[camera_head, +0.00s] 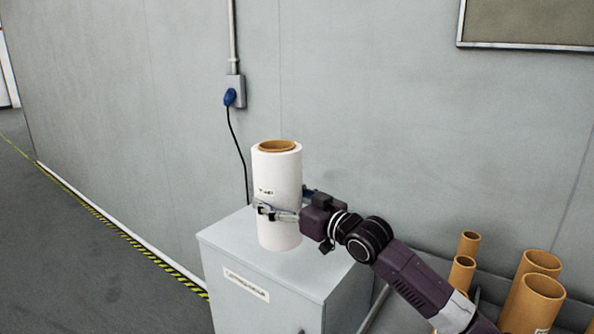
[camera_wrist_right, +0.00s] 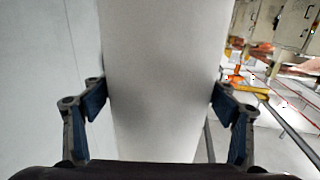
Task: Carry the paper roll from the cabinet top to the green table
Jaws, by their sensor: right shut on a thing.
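The white paper roll (camera_head: 279,180) with a brown core stands upright at the cabinet top (camera_head: 228,238) in the head view. I cannot tell whether its base touches the cabinet top or hangs just above it. My right gripper (camera_head: 283,208) comes in from the right and is shut around the roll at about its lower half. In the right wrist view the roll (camera_wrist_right: 160,80) fills the middle, with the blue finger pads of my right gripper (camera_wrist_right: 160,98) against both sides. The green table and my left gripper are not in view.
A grey wall stands close behind the cabinet, with a socket box (camera_head: 235,91), blue plug (camera_head: 229,97) and hanging black cable. Several brown cardboard tubes (camera_head: 532,302) stand at the lower right. The floor at the left is open, with a yellow-black striped line (camera_head: 120,232).

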